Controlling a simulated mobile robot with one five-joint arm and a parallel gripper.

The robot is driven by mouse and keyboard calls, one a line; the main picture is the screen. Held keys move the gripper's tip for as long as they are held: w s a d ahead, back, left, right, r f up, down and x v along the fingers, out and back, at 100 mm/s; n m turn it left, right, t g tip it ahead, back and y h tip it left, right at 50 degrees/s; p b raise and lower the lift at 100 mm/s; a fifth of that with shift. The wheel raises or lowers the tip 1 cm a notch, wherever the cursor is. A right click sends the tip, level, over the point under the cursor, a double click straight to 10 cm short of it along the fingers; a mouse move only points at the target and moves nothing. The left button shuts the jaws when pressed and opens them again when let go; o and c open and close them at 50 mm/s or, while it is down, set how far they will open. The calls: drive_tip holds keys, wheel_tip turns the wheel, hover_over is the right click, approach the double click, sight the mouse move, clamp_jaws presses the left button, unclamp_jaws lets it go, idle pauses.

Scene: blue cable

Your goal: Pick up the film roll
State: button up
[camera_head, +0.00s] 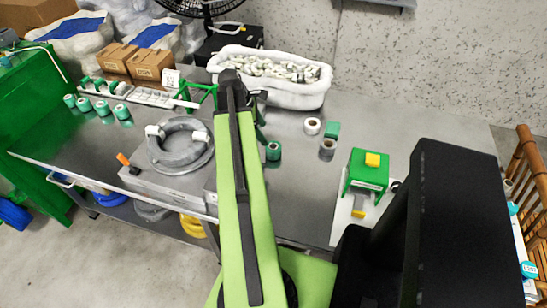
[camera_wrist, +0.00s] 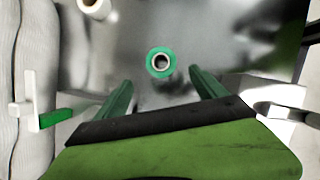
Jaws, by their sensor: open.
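In the wrist view a green roll (camera_wrist: 150,63) with a pale hollow core stands on the metal table, seen from above. It lies just beyond my gripper (camera_wrist: 161,82), between the lines of its two green fingers, with neither finger touching it. The fingers are spread apart and empty. In the head view a green roll (camera_head: 273,152) stands right of my arm, and a white roll (camera_head: 312,126), a green roll (camera_head: 332,130) and a greyish roll (camera_head: 327,147) stand further right. I cannot tell which roll is the film roll. My arm hides part of the table.
A white padded bin (camera_head: 300,98) of pale pieces stands at the back. A grey cable coil (camera_head: 180,160) lies left of my arm. A green fixture (camera_head: 367,172) stands at the right. A white roll (camera_wrist: 95,8) shows at the wrist view's top left. Table near the green roll is bare.

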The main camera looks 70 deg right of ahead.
sight(274, 150)
drive_tip(key=b+x, duration=0.4)
drive_tip(key=x, duration=0.2)
drive_tip(key=shift+w+f, duration=0.1)
drive_tip(key=shift+f, duration=0.05)
drive_tip(key=b+x, duration=0.5)
drive_tip(key=shift+a+f, duration=0.15)
drive_tip(key=shift+r, duration=0.2)
drive_tip(key=c, duration=1.6)
drive_tip(key=shift+c, duration=0.2)
